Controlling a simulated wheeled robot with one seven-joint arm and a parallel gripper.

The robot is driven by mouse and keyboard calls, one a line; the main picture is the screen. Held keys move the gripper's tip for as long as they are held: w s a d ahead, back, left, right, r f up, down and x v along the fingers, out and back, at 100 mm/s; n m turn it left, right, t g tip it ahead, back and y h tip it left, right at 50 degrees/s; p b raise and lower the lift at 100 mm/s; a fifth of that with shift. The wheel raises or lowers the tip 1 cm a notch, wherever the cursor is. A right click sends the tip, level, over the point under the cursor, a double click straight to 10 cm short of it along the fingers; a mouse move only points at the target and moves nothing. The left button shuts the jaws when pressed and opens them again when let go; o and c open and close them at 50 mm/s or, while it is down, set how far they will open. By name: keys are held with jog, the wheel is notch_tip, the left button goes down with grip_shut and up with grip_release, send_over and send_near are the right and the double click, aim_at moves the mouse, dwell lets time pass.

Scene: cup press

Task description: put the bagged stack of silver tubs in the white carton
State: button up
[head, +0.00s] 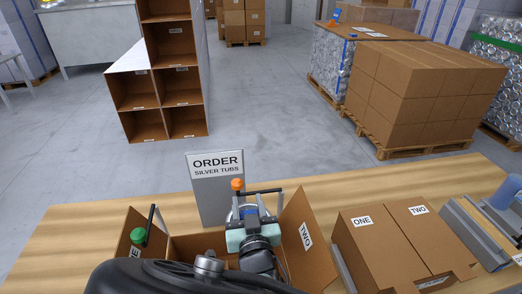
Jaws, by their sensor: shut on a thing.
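My gripper (247,222) is seen from behind over the open brown carton (303,240) at the front of the table. It is shut on a silver, shiny thing (235,213), probably the bagged stack of silver tubs. Only a little of it shows beyond the jaws; my gripper and wrist hide the rest. I see no carton that is plainly white.
A grey sign (214,180) reading ORDER SILVER TUBS stands behind the open carton. Closed brown boxes (405,240) labelled ONE and TWO stand to the right. A green knob (138,235) is by the left flap. The table (85,225) is bare at far left.

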jog(key=shift+f+b, duration=0.95)
jog(key=shift+f, duration=1.05)
